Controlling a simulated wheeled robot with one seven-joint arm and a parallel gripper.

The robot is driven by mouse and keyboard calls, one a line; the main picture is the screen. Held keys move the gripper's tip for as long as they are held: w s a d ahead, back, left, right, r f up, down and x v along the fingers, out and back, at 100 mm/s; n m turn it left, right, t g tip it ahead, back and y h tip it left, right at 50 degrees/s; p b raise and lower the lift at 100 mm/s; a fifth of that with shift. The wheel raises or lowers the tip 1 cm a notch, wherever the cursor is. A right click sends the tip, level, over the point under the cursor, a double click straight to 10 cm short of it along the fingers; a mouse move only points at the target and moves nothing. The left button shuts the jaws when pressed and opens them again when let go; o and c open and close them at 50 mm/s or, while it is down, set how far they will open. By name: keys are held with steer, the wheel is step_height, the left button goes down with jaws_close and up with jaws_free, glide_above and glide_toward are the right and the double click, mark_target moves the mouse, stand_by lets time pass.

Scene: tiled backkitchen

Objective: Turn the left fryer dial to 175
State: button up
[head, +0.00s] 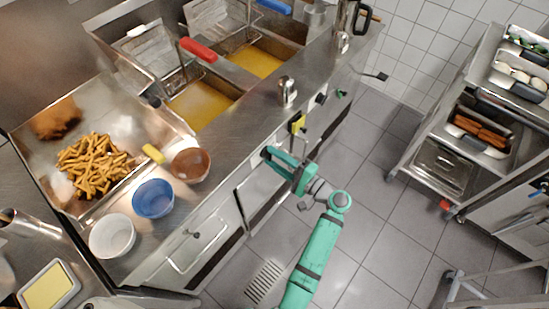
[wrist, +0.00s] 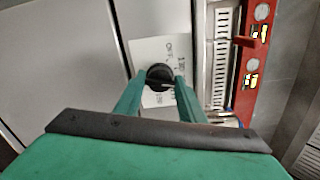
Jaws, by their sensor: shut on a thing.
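The left fryer dial (wrist: 159,72) is a round black knob on a white plate (wrist: 148,52) with small printed marks in the wrist view. My gripper's green fingers (wrist: 158,88) reach in from both sides and are shut on the dial. The marks are too small and partly covered, so I cannot read the setting. In the head view my gripper (head: 272,156) is at the fryer's front, and I cannot make out the dial there. The left vat (head: 200,104) holds yellow oil below a red-handled basket (head: 198,49).
The right vat (head: 254,60) has a blue-handled basket. Fries (head: 95,164), a brown bowl (head: 190,165), a blue bowl (head: 153,197) and a white bowl (head: 112,236) stand left on the counter. A steel trolley (head: 440,125) stands right. Tiled floor between is mostly clear, with a drain grate (head: 264,281).

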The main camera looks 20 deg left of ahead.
steer(key=shift+d+m, duration=0.1)
steer(key=shift+m, duration=4.2)
steer(key=o, duration=1)
steer(key=shift+v, duration=5.4)
